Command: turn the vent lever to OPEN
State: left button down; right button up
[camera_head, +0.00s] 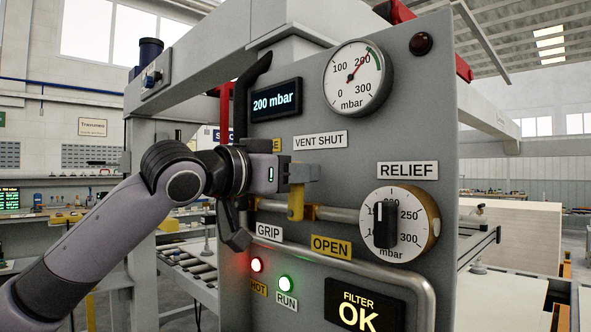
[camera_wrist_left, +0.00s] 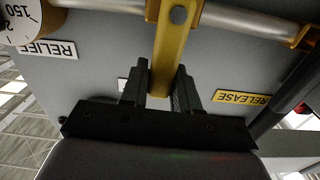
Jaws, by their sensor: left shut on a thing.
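The yellow vent lever (camera_head: 296,205) sits on a pipe across the grey panel, below the VENT SHUT label (camera_head: 320,139) and above the yellow OPEN label (camera_head: 331,247). It stands roughly upright from its pivot, its upper part pointing toward VENT SHUT. My left gripper (camera_head: 298,176) comes in from the left and is shut on the lever's upper part. In the left wrist view the lever (camera_wrist_left: 167,58) runs between the two dark fingers (camera_wrist_left: 160,92), which hide part of its end. My right gripper is not in view.
To the right are the RELIEF dial (camera_head: 400,224) and its black knob. A pressure gauge (camera_head: 357,78) and a 200 mbar display (camera_head: 276,100) are above. A bent pipe (camera_head: 380,273) crosses below OPEN. A dark handle (camera_head: 240,105) rises along the panel's left edge.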

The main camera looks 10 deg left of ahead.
pick_arm(q)
jog(key=m+p, duration=0.1)
jog(key=s+d+m+p, duration=0.1)
jog(key=m+p, duration=0.1)
jog(key=shift+d, duration=0.3)
jog(key=shift+s+d+f+m+p, duration=0.25)
jog(key=shift+m+p, duration=0.25)
jog(key=shift+m, duration=0.35)
jog(key=shift+s+d+f+m+p, duration=0.15)
jog(key=shift+d+f+m+p, duration=0.3)
jog(key=shift+m, duration=0.4)
jog(key=shift+a, duration=0.1)
jog(key=c, duration=0.9)
grip_release()
jog(key=shift+b+v, duration=0.9)
jog(key=shift+v, duration=2.7)
